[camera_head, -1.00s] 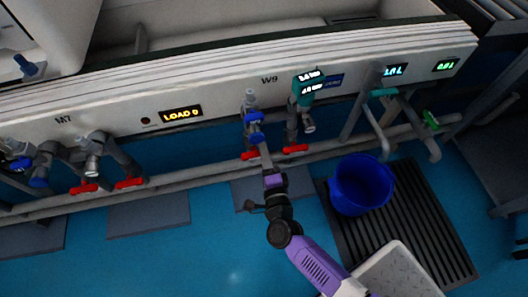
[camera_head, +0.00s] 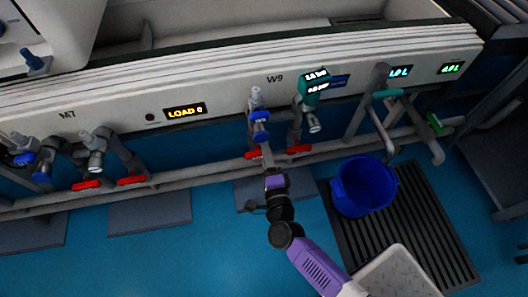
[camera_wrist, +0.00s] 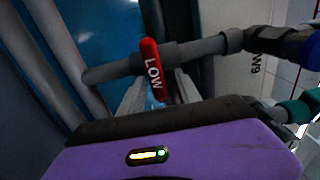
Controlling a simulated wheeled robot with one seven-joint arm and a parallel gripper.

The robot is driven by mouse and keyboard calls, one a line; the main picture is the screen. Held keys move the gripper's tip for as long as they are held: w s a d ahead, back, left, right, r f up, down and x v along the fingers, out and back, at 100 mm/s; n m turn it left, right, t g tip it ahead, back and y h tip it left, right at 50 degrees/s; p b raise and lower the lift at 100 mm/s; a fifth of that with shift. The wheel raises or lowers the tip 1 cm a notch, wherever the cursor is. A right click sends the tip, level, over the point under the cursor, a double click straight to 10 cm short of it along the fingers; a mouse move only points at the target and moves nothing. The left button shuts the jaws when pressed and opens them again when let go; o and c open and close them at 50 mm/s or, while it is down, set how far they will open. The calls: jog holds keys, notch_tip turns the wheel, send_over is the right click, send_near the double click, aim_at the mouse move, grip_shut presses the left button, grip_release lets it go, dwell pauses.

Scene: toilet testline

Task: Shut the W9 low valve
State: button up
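Under the W9 label (camera_head: 274,79), two red valve handles sit on the pipes, a left one (camera_head: 252,155) and a right one (camera_head: 299,149). In the wrist view, a red handle marked LOW (camera_wrist: 152,66) stands nearly upright, across its grey pipe (camera_wrist: 205,47). My gripper (camera_head: 267,158) is in front of the W9 pipes, next to the left red handle. In the wrist view my gripper (camera_wrist: 160,95) looks open, with a pale finger on either side of the handle's lower end. Whether the fingers touch it cannot be told.
A blue bucket (camera_head: 363,187) stands on a dark grate to the right. More red handles (camera_head: 87,184) are under M7. The blue floor (camera_head: 170,260) at left is clear.

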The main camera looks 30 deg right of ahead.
jog(key=p+v, duration=0.2)
jog(key=v, duration=0.5)
jog(key=shift+s, duration=0.35)
jog(key=shift+a+r, duration=0.1)
